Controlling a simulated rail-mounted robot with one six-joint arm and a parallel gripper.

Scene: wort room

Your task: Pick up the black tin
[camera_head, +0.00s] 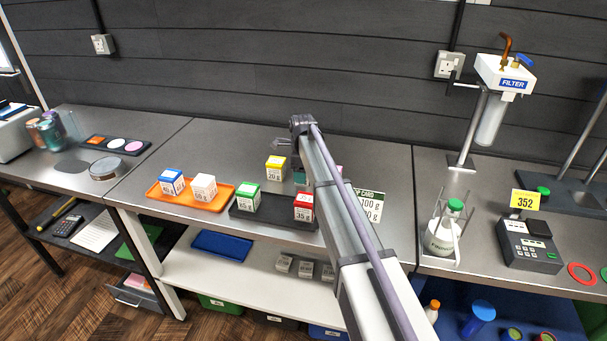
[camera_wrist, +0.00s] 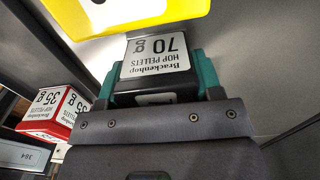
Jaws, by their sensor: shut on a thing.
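The black tin (camera_wrist: 158,86), with a white label reading "Brackenhop hop pellets 70 g", is close up in the wrist view. My gripper (camera_wrist: 160,76) has its green fingers shut on two opposite sides of this tin. In the head view my arm hides the tin, and only a bit of green finger (camera_head: 299,177) shows to the left of the arm. I cannot tell whether the tin is clear of the surface below it.
A red tin (camera_head: 304,206) and a green tin (camera_head: 249,195) stand on a dark tray (camera_head: 270,214). A yellow tin (camera_head: 275,168) stands behind. Left is an orange tray (camera_head: 220,205) with blue (camera_head: 172,181) and white (camera_head: 203,187) tins. A label card (camera_head: 371,205) stands right of my arm.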

